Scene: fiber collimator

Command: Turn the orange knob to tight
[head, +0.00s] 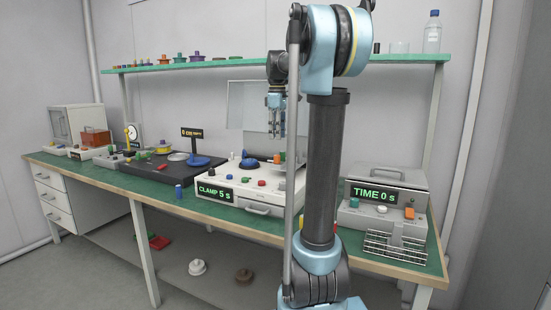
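Another small orange part (409,213) is on the grey unit (385,195) with the "TIME 0 s" display. I cannot tell which one is the task's knob, and no tight mark is readable. My gripper (276,131) points down above the back of the white unit, apart from the knobs. Its two fingers look spread, with nothing between them. My arm hides part of the unit's right side.
A shelf (220,64) with small parts and a bottle (432,33) runs above. Discs lie below the bench.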

